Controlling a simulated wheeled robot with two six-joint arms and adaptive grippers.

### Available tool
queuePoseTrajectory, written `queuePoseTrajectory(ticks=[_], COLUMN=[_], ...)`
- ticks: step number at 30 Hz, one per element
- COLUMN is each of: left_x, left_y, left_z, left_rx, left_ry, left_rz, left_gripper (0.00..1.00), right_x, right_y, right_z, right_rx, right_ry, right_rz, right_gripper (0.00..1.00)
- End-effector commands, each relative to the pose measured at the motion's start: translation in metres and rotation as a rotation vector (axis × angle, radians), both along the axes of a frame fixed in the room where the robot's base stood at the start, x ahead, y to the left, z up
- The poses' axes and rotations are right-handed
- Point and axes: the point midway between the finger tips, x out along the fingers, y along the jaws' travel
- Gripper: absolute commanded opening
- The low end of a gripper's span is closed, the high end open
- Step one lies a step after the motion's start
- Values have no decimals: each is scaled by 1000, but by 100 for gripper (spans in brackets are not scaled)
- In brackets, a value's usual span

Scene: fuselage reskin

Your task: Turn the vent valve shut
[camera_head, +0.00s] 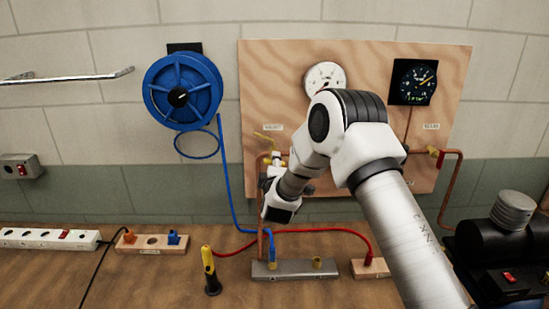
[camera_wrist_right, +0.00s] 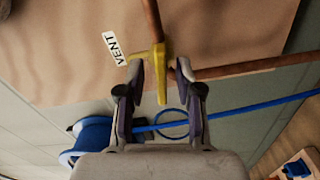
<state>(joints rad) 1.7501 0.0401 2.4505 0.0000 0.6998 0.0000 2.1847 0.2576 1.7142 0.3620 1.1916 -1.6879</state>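The vent valve's yellow handle (camera_wrist_right: 160,72) shows in the right wrist view beside a white label reading VENT (camera_wrist_right: 115,48). My right gripper (camera_wrist_right: 162,80) is open, with one finger on each side of the handle. Gaps show between the fingers and the handle, and I see no clear grip. In the head view my right wrist (camera_head: 280,203) is low in front of the panel's left edge, and its fingertips are hidden there. Yellow valve parts (camera_head: 268,138) show just above it; the label there is too small to read. My left gripper is not in view.
The wooden panel (camera_head: 455,75) carries a white gauge (camera_head: 325,78) and a black dial (camera_head: 413,82). A blue hose reel (camera_head: 182,92) hangs left of it. A copper pipe (camera_wrist_right: 250,66) meets the valve. A yellow-black torch (camera_head: 210,270) and power strips stand on the bench.

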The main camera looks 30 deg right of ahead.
Motion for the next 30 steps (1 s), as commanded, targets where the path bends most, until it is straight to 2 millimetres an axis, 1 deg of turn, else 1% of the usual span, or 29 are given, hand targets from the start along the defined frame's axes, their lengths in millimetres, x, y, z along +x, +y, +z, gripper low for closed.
queuePoseTrajectory(ticks=[3, 8, 9, 12, 23, 30], left_x=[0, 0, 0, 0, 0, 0], left_y=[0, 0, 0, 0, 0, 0], left_z=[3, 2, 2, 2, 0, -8], left_rx=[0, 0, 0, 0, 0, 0], left_ry=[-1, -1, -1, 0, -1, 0], left_rz=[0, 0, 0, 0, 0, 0], left_gripper=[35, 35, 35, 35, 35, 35], right_x=[6, 6, 6, 6, 7, 7], right_y=[-4, -3, -3, -3, -4, -4], right_z=[0, -1, -1, -1, 1, 0], right_rx=[-1, -1, -1, -1, 8, 77], right_ry=[0, 0, 0, 0, -11, -56], right_rz=[1, 1, 1, 1, -1, 0], right_gripper=[35, 35, 32, 0, 0, 0])
